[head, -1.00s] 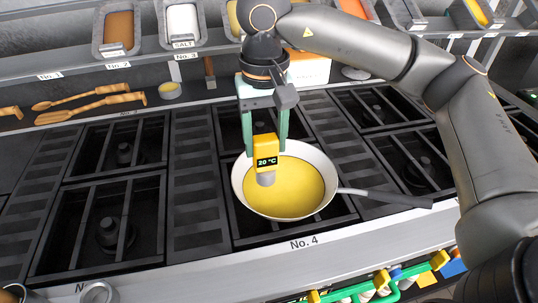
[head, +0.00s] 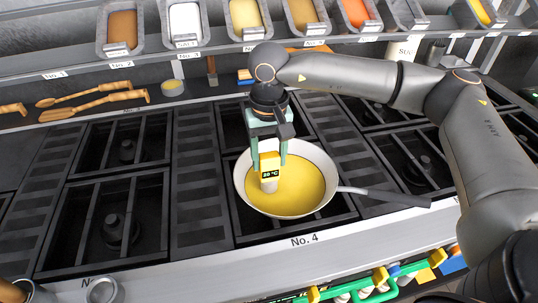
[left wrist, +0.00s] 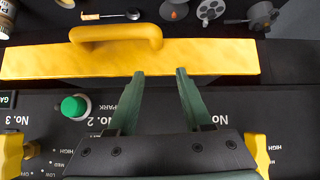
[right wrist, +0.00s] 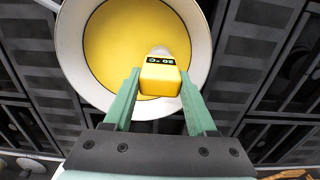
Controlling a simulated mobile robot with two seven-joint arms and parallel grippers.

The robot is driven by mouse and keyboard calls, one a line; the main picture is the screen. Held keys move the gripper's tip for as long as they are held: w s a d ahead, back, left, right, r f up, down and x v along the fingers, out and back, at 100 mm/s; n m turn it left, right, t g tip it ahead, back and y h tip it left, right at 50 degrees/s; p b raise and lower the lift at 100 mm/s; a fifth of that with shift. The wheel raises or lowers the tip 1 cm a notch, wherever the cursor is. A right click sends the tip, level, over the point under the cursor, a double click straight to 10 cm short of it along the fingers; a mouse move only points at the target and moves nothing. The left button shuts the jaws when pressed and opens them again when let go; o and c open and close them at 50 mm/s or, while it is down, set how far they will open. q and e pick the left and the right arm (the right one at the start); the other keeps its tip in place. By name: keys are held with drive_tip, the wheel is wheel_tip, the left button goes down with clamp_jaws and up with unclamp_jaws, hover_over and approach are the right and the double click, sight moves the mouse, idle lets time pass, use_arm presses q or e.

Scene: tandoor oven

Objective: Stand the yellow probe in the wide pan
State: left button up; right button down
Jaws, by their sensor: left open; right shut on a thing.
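The yellow probe (head: 270,166) has a small display reading 20 °C and a pale lower end. My right gripper (head: 268,158) is shut on its yellow head and holds it roughly upright over the wide pan (head: 324,163). The pan is white inside, holds yellow liquid and sits on the No. 4 burner. The probe's lower end shows against the liquid; I cannot tell if it touches. In the right wrist view the probe (right wrist: 160,78) sits between the fingertips, with the pan (right wrist: 70,40) beyond. My left gripper (left wrist: 160,75) is open and empty, in front of a control panel.
The pan's dark handle (head: 388,197) points right. Ingredient trays (head: 186,22) line the back shelf. Wooden spoons (head: 92,105) lie at the back left. In the left wrist view a yellow bar with a handle (left wrist: 115,34) lies ahead, beside a green knob (left wrist: 73,106).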

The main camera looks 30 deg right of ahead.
drive_tip(key=shift+f, duration=0.2)
drive_tip(key=shift+c, duration=1)
unclamp_jaws()
drive_tip(key=shift+r, duration=0.1)
drive_tip(key=shift+r, duration=0.1)
wheel_tip(320, 180, up, 12)
drive_tip(key=shift+b, duration=0.4)
drive_tip(key=shift+r, duration=0.1)
